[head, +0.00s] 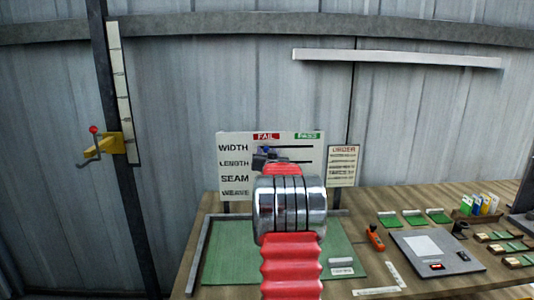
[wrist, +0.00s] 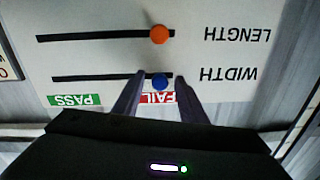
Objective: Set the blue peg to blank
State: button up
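The white board (head: 232,178) stands upright behind the bench, with rows WIDTH, LENGTH, SEAM and WEAVE and a red FAIL and a green PASS label on top. The blue peg (head: 266,149) is in the WIDTH slot at the FAIL end; in the upside-down wrist view the peg (wrist: 160,81) is beside the red FAIL label (wrist: 158,98). My gripper (wrist: 157,78) is open, its two fingers on either side of the blue peg with visible gaps. An orange peg (wrist: 159,34) is in the LENGTH slot. My arm hides the lower rows in the head view.
A green mat (head: 225,265) lies on the wooden bench below the board. An order sheet (head: 343,165) stands right of the board. An orange tool (head: 375,238), a grey panel (head: 440,252) and green pads (head: 414,217) lie to the right.

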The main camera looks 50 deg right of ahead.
jog(key=shift+c, duration=0.4)
grip_shut()
dwell(0.4)
